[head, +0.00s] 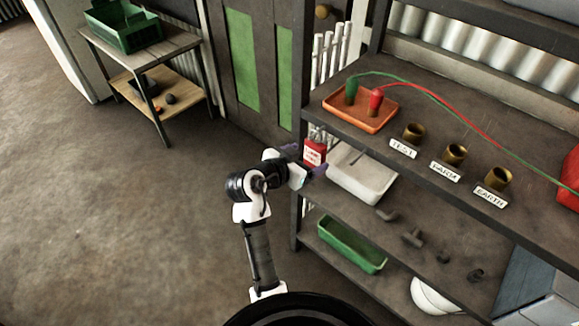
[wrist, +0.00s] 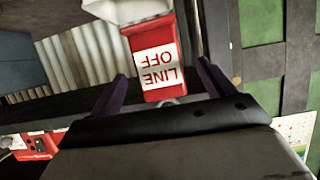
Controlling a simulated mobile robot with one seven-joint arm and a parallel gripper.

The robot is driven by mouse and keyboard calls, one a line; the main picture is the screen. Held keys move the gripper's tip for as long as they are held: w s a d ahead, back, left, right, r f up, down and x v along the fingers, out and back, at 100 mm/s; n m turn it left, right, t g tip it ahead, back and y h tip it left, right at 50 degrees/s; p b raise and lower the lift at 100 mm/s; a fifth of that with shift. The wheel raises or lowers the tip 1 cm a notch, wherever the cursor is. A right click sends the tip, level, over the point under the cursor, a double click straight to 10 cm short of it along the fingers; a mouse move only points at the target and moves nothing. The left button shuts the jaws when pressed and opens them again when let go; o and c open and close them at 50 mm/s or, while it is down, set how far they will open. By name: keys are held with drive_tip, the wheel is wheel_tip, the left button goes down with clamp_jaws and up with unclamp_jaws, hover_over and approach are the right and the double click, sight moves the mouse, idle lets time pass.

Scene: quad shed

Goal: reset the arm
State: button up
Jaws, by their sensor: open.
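My gripper (head: 305,160) is at the left end of the shelf unit, level with the space under its upper shelf. Its two purple fingers are spread apart, and they also show in the wrist view (wrist: 162,72). A red tag with a white LINE OFF label (wrist: 160,68) appears between the fingers in the wrist view. The tag also shows beside the gripper in the head view (head: 315,150). I cannot tell whether the fingers touch it; they are not closed on it. My arm reaches up from the bottom of the head view.
The shelf unit's upper shelf (head: 395,172) holds an orange tray (head: 361,123) with green and red plugs, and brass cups with labels. Below are a white tray (head: 360,180) and a green tray (head: 350,246). A side table (head: 180,47) stands back left. Floor to the left is clear.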

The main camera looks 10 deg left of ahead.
drive_tip(key=b+v, duration=0.1)
drive_tip(key=v, duration=0.7)
